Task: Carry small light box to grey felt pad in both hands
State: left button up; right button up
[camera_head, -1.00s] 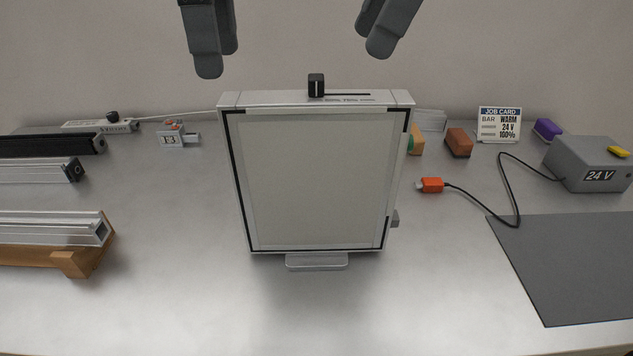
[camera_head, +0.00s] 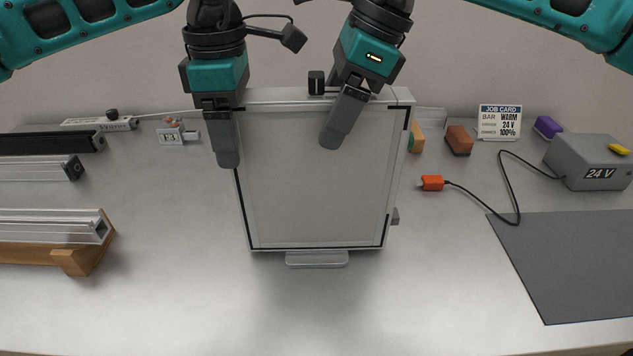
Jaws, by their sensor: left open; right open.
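The small light box (camera_head: 300,205) stands upright on the table in the middle, its pale panel facing me, with a small foot (camera_head: 317,259) at its lower front and a black knob on top. My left gripper (camera_head: 228,160) is open and points down in front of the panel's upper left edge. My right gripper (camera_head: 332,142) is open and hangs tilted in front of the panel's upper right half. I cannot tell whether either finger touches the box. The grey felt pad (camera_head: 575,265) lies flat and bare at the right front.
A grey 24 V supply (camera_head: 585,163) stands behind the pad, its black cable running to an orange plug (camera_head: 432,183). A job card (camera_head: 499,122) and coloured blocks stand at the back right. Aluminium bars (camera_head: 50,228) lie at left. The front middle table is clear.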

pick_arm(q)
jog(key=shift+c, duration=0.3)
pick_arm(e)
jog(key=shift+c, duration=0.4)
pick_arm(q)
jog(key=c, duration=1.4)
pick_arm(e)
jog(key=c, duration=1.3)
pick_arm(q)
grip_shut()
pick_arm(e)
grip_shut()
jog(key=shift+r, duration=0.1)
